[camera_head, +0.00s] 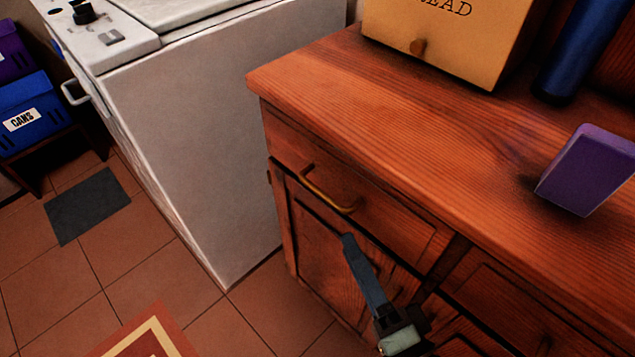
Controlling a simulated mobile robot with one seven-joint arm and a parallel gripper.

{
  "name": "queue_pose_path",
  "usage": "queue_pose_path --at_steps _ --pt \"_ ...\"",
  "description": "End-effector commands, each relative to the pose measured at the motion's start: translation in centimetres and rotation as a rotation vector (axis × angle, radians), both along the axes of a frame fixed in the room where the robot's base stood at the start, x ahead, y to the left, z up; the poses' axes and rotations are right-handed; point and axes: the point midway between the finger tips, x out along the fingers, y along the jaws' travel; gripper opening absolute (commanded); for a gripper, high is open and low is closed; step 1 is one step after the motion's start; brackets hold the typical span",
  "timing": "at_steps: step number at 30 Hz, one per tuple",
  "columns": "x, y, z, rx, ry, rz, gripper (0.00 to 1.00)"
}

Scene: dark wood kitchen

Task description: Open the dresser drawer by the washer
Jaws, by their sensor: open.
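The wooden dresser (284,80) stands to the right of the white washer (195,110). Its upper left drawer (385,217), nearest the washer, looks closed. A curved brass handle (330,192) is fixed on this drawer's front. My gripper (352,248) is in front of the dresser, just below the handle's right end in the picture. It is open and holds nothing that I can see. A long grey-blue finger shows; the other finger is not clearly visible. I cannot tell how far the finger is from the dresser front.
On the dresser top are a bread box (450,40), a purple block (590,170) and a blue cylinder (578,50). Blue (30,112) and purple (12,52) bins stand at far left. A grey mat (87,206) and a rug (150,335) lie on the tiled floor.

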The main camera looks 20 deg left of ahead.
Motion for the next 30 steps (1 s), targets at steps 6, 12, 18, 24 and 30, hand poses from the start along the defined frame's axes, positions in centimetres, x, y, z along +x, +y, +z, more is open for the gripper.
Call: queue_pose_path --at_steps 6,12,18,24,30 --pt "3.0 3.5 0.3 -0.001 -0.005 0.006 0.43" --pt "5.6 6.3 0.6 -0.001 -0.005 0.004 0.43" --pt "7.1 7.9 0.8 0.0 -0.003 0.002 0.43" --pt "7.5 8.3 0.8 -0.001 -0.001 0.0 0.43" --pt "7.4 8.3 0.8 -0.001 -0.001 0.0 0.38"
